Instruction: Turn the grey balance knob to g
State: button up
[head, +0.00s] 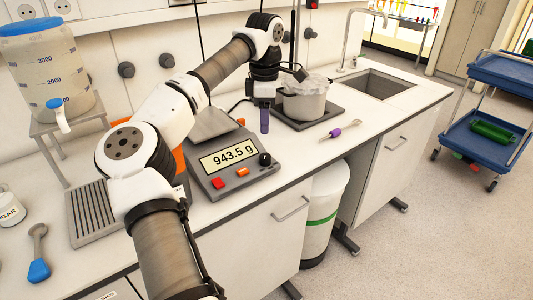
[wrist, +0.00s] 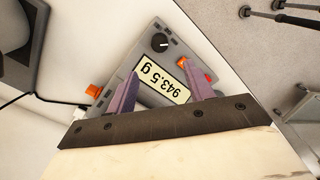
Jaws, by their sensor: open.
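The balance (head: 203,183) stands on the counter, and its display (head: 228,158) reads 943.5 g. Its knob (head: 265,159) looks near black and sits right of the display. In the wrist view the knob (wrist: 160,43) shows a white pointer line, beyond the fingertips and touched by neither. The display (wrist: 162,82) shows upside down between the fingers there.
A steel pot (head: 304,104) stands on a dark plate right of my gripper. A purple-handled tool (head: 334,132) lies near the counter's front edge. A red button (head: 217,183) and an orange button (head: 243,172) sit on the balance front. A sink (head: 379,84) is farther right.

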aim_at(265, 155)
notch_tip(265, 155, down, 12)
jog(key=shift+r+p, duration=0.1)
jog(key=shift+p, duration=1.05)
jog(key=c, duration=1)
